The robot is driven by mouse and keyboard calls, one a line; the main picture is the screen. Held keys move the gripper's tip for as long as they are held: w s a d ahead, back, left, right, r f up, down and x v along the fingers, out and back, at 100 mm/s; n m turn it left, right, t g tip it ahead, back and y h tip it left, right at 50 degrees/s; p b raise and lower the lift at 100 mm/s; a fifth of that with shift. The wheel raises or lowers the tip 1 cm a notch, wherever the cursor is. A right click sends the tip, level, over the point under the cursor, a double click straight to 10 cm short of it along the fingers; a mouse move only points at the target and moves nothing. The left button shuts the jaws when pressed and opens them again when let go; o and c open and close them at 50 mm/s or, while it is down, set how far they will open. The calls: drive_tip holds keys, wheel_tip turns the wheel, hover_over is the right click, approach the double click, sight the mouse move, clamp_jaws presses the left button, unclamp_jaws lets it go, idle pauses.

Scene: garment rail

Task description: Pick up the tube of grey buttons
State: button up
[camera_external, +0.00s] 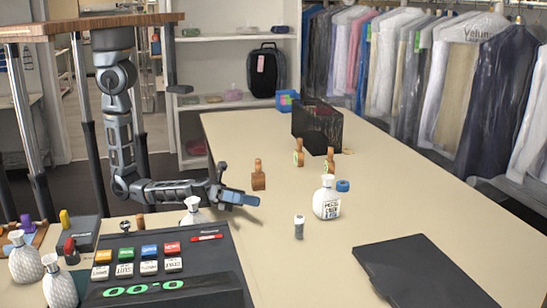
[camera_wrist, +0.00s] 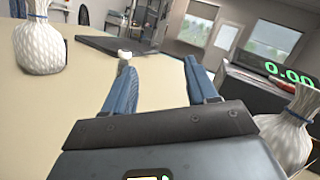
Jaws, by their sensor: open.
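The tube of grey buttons (camera_external: 299,227) stands upright on the table, small and grey with a pale top. My gripper (camera_external: 250,199) is open and empty over the table, to the left of and behind the tube in the external view. In the wrist view, the open fingers of my gripper (camera_wrist: 158,72) point forward. A small pale top, apparently the tube's (camera_wrist: 124,56), shows just beyond the left fingertip.
A white bottle-like container (camera_external: 327,200) stands behind the tube. A dark flat folder (camera_external: 425,275) lies at the front right. A black console with a green display (camera_external: 165,262) and white containers (camera_external: 60,285) stand at left. Brown bottles (camera_external: 258,176) stand farther back.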

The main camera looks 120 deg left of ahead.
sight(299, 216)
drive_tip(key=w+a+m+g, duration=0.1)
drive_tip(key=w+m, duration=0.1)
drive_tip(key=w, duration=0.1)
drive_tip(key=w+a+f+m, duration=0.1)
drive_tip(key=w+m, duration=0.1)
drive_tip(key=w, duration=0.1)
drive_tip(key=w+m+g+p, duration=0.1)
drive_tip(key=w, duration=0.2)
drive_tip(key=shift+w+a+f+m+g, duration=0.3)
drive_tip(key=shift+w+a+f+m, duration=0.05)
drive_tip(key=shift+a+m, duration=0.05)
drive_tip(key=shift+x, duration=1.1)
drive_tip(key=x, duration=0.3)
drive_tip(key=shift+w+a+r, duration=0.15)
drive_tip(key=shift+w+a, duration=0.15)
drive_tip(key=shift+w, duration=0.2)
drive_tip(key=shift+w+d, duration=0.2)
drive_tip(key=shift+w, duration=0.45)
drive_tip(key=c, duration=1)
